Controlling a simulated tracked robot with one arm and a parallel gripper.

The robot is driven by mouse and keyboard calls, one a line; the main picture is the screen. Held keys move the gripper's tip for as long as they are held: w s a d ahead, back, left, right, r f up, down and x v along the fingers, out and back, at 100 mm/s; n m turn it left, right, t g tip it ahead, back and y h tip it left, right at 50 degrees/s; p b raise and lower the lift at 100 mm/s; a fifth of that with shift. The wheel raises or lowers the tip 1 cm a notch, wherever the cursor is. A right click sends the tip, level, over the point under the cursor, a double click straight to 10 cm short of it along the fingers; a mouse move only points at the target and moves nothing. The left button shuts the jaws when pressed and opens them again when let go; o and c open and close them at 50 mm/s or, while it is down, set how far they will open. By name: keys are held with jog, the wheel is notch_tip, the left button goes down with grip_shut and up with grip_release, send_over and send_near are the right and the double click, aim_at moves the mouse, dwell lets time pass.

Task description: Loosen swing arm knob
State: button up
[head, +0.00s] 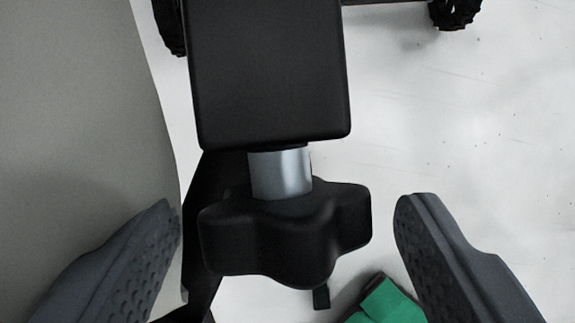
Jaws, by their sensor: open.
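The swing arm knob (286,238) is black and lobed, in the middle of the head view. It sits on a short silver shaft (281,173) that comes out of a black block (268,70). My gripper (287,214) is open, with one dark grey finger on each side of the knob. The left fingertip is near the knob's left lobe and the right fingertip is a little off its right lobe. A gap shows on both sides, and neither finger appears to touch the knob.
A large grey curved surface (75,110) fills the left side, close to my left finger. A green object (388,303) lies below the knob at the bottom edge. Black wheels (455,12) show at the top. Light floor (470,120) is open on the right.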

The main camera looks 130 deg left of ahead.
jog(key=shift+w+d+f, duration=0.1)
jog(key=shift+d+f, duration=0.05)
jog(key=shift+f, duration=0.5)
jog(key=shift+c, duration=0.4)
jog(key=c, duration=0.9)
jog(key=shift+w+f+g+h+b, duration=0.15)
jog(key=shift+g+h+b, duration=0.15)
jog(key=shift+b, duration=1)
jog(key=shift+r+h, duration=0.2)
jog(key=shift+h, duration=0.1)
